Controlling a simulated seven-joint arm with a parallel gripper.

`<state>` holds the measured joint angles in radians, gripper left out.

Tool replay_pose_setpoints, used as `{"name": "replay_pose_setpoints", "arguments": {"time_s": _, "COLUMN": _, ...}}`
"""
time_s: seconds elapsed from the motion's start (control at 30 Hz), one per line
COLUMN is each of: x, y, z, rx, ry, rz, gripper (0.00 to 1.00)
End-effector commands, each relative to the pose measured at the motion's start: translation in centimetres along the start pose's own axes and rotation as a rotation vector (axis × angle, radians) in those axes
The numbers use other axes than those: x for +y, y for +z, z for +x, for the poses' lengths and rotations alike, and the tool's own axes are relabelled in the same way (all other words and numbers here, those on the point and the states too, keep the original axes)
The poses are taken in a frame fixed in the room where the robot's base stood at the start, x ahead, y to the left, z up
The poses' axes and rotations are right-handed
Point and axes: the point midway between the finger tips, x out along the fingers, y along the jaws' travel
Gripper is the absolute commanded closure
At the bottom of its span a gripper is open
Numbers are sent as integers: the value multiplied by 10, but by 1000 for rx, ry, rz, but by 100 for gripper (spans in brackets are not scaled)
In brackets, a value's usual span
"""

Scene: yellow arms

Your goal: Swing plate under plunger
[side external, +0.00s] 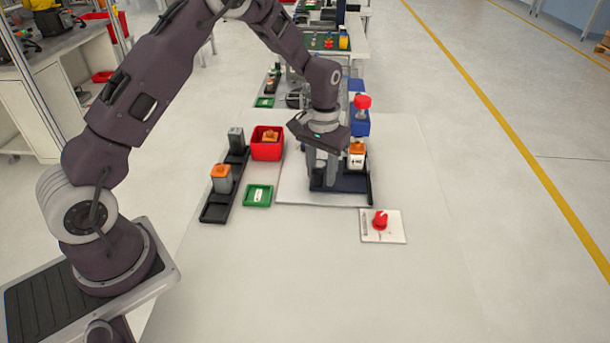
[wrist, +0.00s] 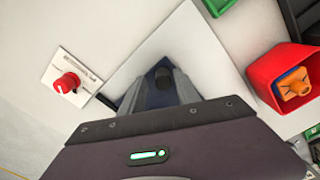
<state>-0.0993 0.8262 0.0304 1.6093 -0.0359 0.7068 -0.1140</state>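A press station stands on a white board; its blue upright carries a red plunger knob (side external: 362,102). Under the knob is a block with an orange top and white body (side external: 357,157). A dark blue plate (side external: 345,200) lies low at the station's foot, partly behind my fingers. My gripper (side external: 322,180) points down at the plate's left part, beside the block. In the wrist view my two fingers reach down either side of a dark round peg (wrist: 163,78); whether they touch it I cannot tell. The press and block do not show in the wrist view.
A red bin (side external: 267,151) holding an orange-topped piece stands left of the station. A black rack (side external: 217,208) with grey and orange-topped pieces and a green tray (side external: 257,195) lie further left. A white panel with a red knob (side external: 380,220) sits front right. The front table is clear.

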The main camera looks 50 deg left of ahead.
Motion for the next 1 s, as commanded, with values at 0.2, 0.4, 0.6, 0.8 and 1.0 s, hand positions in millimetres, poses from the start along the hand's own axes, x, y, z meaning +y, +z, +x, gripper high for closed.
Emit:
{"name": "replay_pose_setpoints", "arguments": {"time_s": 0.2, "x": 0, "y": 0, "z": -23, "rx": 2, "ry": 0, "rz": 0, "gripper": 62}}
{"name": "replay_pose_setpoints", "arguments": {"time_s": 0.4, "x": 0, "y": -1, "z": -44, "rx": 3, "ry": 0, "rz": 0, "gripper": 62}}
{"name": "replay_pose_setpoints", "arguments": {"time_s": 0.6, "x": 0, "y": -1, "z": -64, "rx": 3, "ry": -1, "rz": 0, "gripper": 62}}
{"name": "replay_pose_setpoints", "arguments": {"time_s": 0.8, "x": 0, "y": 0, "z": -72, "rx": 1, "ry": -1, "rz": 0, "gripper": 62}}
{"name": "replay_pose_setpoints", "arguments": {"time_s": 1.0, "x": 0, "y": 0, "z": -73, "rx": 2, "ry": -1, "rz": 0, "gripper": 62}}
